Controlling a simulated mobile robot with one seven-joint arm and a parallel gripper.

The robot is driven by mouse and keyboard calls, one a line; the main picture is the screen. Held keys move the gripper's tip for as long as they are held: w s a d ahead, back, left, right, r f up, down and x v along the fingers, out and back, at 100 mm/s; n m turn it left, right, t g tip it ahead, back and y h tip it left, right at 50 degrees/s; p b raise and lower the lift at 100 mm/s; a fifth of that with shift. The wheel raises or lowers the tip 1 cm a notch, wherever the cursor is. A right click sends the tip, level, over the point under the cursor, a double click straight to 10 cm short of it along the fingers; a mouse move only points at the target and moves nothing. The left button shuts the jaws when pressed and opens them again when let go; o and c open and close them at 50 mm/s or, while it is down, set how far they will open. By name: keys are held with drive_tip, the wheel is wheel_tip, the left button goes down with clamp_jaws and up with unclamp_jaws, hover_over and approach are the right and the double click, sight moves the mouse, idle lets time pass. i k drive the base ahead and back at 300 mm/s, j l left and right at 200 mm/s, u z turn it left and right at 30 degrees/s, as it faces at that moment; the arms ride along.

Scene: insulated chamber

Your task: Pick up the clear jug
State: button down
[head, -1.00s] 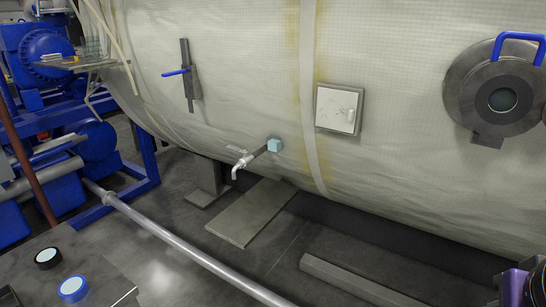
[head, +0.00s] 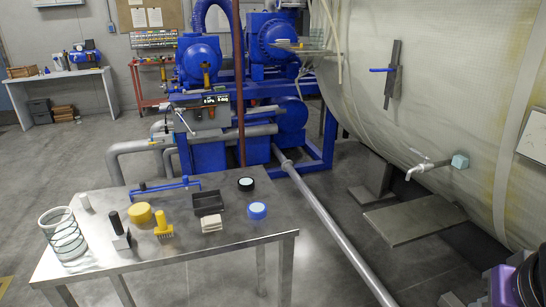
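A clear cylindrical vessel (head: 62,233) with dark rings around it stands upright at the left end of the metal table (head: 185,262). It looks like the clear jug, but I cannot make out a handle or spout. Nothing touches it from above. My gripper's fingers are not in view. Only a purple and black part, likely of my arm, shows at the lower right edge, far from the vessel.
The table also holds a black-handled block (head: 118,232), a yellow cylinder (head: 140,214), a yellow brush (head: 163,225), a black tray (head: 207,203), a pale stack (head: 212,225) and two tape-like rolls (head: 257,210).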

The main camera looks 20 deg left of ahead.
sight(64, 240)
drive_tip(key=u, duration=2.5)
drive_tip(key=i+j+z, duration=0.1)
drive_tip(key=z, duration=0.35)
drive_tip(key=j+z, duration=0.15)
drive_tip(key=z, duration=0.35)
drive_tip(key=j+z, duration=0.15)
drive_tip(key=z, duration=0.3)
drive_tip(key=j+z, duration=0.55)
drive_tip(key=j, duration=0.3)
drive_tip(key=k+j+z, duration=0.15)
drive_tip(key=j, duration=0.25)
drive_tip(key=j+z, duration=0.1)
drive_tip(key=j, duration=0.3)
drive_tip(key=k+j, duration=0.15)
drive_tip(key=j, duration=0.25)
drive_tip(key=k+j+z, duration=0.1)
drive_tip(key=j, duration=0.35)
